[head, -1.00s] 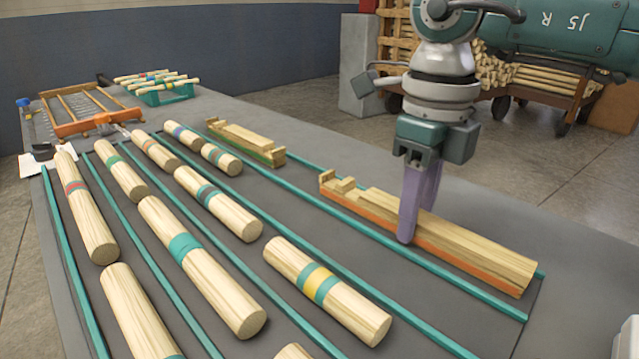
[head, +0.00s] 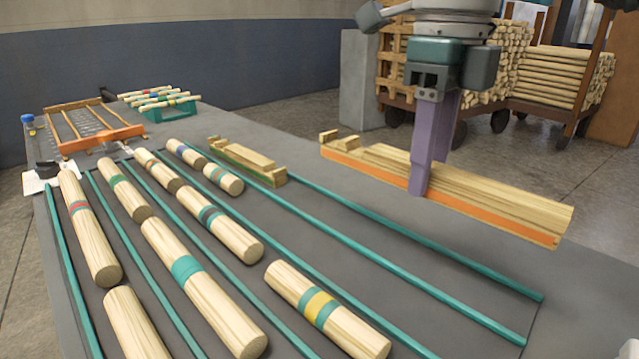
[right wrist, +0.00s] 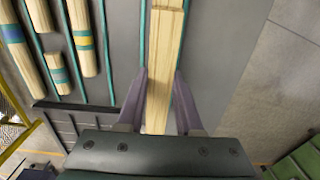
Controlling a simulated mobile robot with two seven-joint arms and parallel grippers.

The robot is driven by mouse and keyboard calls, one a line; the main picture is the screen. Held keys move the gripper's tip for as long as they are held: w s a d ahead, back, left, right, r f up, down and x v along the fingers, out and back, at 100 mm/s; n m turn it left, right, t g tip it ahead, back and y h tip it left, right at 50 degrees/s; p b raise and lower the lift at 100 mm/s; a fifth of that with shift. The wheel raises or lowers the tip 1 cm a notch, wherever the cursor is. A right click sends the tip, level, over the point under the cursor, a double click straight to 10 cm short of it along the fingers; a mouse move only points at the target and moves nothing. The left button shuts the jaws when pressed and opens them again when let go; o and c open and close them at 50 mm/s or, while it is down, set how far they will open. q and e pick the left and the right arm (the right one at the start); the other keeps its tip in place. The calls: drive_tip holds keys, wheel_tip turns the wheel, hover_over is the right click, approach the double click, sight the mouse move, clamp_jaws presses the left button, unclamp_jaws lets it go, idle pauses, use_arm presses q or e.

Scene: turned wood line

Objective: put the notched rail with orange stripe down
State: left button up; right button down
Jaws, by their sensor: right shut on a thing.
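The notched rail with orange stripe (head: 500,209) is a long pale wooden piece with an orange band along its lower side and notches at its left end. My right gripper (head: 419,188) is shut on it near its middle and holds it level above the table. In the right wrist view the rail (right wrist: 165,60) runs between the two purple fingers (right wrist: 160,90). The far finger is partly hidden behind the rail in the head view. My left gripper is not in view.
A shorter notched rail with a green stripe (head: 247,160) lies on the grey table (head: 300,190). Several striped wooden cylinders (head: 207,290) lie between teal strips (head: 400,262). An orange frame (head: 85,130) and green rack (head: 170,112) stand at the far left.

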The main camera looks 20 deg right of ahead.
drive_tip(key=s+a+r+n+p, duration=0.2)
drive_tip(key=a+r+n+p, duration=0.1)
drive_tip(key=r+n+p, duration=0.55)
drive_tip(key=s+a+r+n+p, duration=0.2)
drive_tip(key=r+n+p, duration=0.3)
drive_tip(key=r+n, duration=0.65)
drive_tip(key=s+a+r+n+p, duration=0.3)
drive_tip(key=r+n+p, duration=0.4)
drive_tip(key=r+n, duration=0.3)
drive_tip(key=s+r+p, duration=0.2)
drive_tip(key=r+p, duration=1.5)
drive_tip(key=p, duration=0.1)
drive_tip(key=s+r+n+p, duration=0.1)
drive_tip(key=s+r+p, duration=0.2)
drive_tip(key=r+p, duration=1.3)
drive_tip(key=p, duration=0.3)
drive_tip(key=shift+s+d+r, duration=0.15)
drive_tip(key=shift+r, duration=0.25)
drive_tip(key=shift+f, duration=0.1)
